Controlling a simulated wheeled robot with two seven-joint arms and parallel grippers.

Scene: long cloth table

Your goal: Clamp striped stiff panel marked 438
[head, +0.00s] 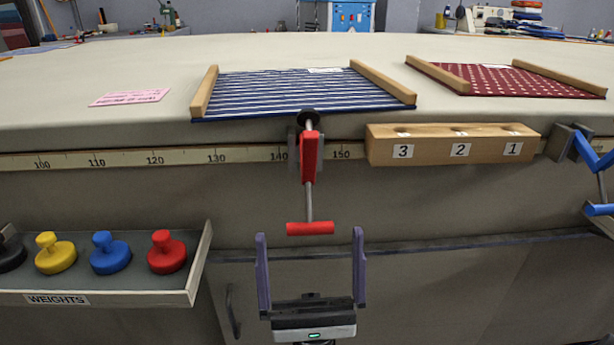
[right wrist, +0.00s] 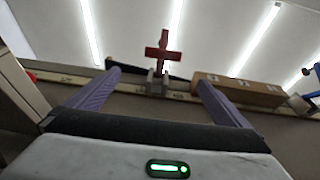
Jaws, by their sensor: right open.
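The blue and white striped panel (head: 300,92), with a wooden bar along each side, lies flat at the table's front edge. Its white tag (head: 325,70) is too small to read. A red clamp (head: 309,158) sits on the table edge at the panel's front, its dark round pad by the panel's edge and its red crossbar handle (head: 322,228) hanging below. My right gripper (head: 310,234) is open and empty, pointing up from below, fingertips either side of the handle in the picture. The clamp (right wrist: 163,50) shows ahead between the fingers in the right wrist view. My left gripper is not seen.
A red patterned panel (head: 505,79) lies to the right. A wooden block (head: 435,152) numbered 3, 2, 1 and a blue clamp (head: 584,150) are on the front edge. A weights tray (head: 125,297) juts out at lower left. A pink paper (head: 130,97) lies on the table.

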